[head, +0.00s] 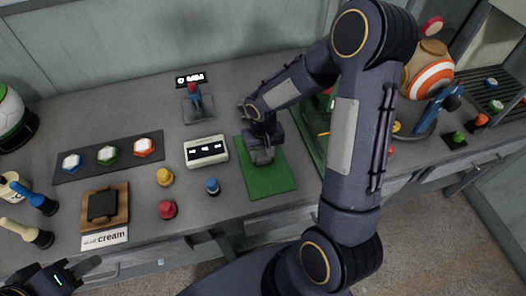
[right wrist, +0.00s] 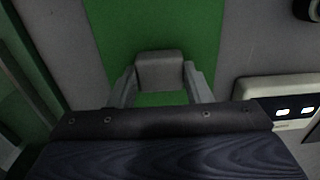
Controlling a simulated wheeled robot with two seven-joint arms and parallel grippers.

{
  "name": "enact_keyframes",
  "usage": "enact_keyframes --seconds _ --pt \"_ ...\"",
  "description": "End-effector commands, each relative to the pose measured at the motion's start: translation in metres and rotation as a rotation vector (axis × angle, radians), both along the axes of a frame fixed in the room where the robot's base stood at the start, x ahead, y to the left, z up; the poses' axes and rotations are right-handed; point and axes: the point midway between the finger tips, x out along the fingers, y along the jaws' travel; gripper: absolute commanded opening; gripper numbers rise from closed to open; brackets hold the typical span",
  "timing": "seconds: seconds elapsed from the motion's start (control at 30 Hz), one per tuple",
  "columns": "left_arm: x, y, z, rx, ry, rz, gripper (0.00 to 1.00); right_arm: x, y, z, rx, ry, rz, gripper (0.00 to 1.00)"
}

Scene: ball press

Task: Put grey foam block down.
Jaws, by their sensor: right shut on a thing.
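The grey foam block (right wrist: 160,72) is between the two fingers of my right gripper (right wrist: 160,84) in the right wrist view. The fingers press on its left and right sides. In the head view the block (head: 263,157) shows small under my right gripper (head: 262,150), over the green mat (head: 268,184). I cannot tell whether the block touches the mat. My left gripper (head: 75,276) is at the lower left corner of the head view, apart from the table's things, its fingers spread and nothing seen between them.
A white box with a dark display (head: 206,151) stands left of the mat. A dark tray (head: 110,166) holds three hexagonal pieces. A wooden board (head: 121,215) lies at the left. My right arm hides part of the table's right side.

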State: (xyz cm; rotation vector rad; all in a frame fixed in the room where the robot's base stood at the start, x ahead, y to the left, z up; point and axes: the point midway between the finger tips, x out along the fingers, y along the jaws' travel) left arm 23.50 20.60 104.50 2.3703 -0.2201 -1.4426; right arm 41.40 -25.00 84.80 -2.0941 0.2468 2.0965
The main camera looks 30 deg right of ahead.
Motion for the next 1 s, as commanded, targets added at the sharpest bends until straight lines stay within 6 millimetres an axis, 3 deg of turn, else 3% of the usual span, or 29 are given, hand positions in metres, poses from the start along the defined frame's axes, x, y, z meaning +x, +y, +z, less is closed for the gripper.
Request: enact_keyframes --seconds 0.37,0.4,0.53,0.83,1.0 --pt "0.0 0.0 -0.006 0.0 0.0 0.0 0.36 0.0 0.0 -0.005 0.0 -0.001 0.0 0.23" --pt "0.0 0.0 -0.004 0.0 0.0 0.0 0.36 0.0 0.0 -0.003 0.0 -0.001 0.0 0.49" --pt "0.0 0.0 -0.003 0.0 0.0 0.0 0.36 0.0 0.0 -0.003 0.0 0.0 0.0 0.66" --pt "0.0 0.0 -0.001 0.0 0.0 0.0 0.36 0.0 0.0 -0.001 0.0 0.0 0.0 0.66" --pt "0.0 0.0 0.0 0.0 0.0 0.0 0.36 0.001 -0.001 0.016 -0.001 -0.006 -0.001 0.66"
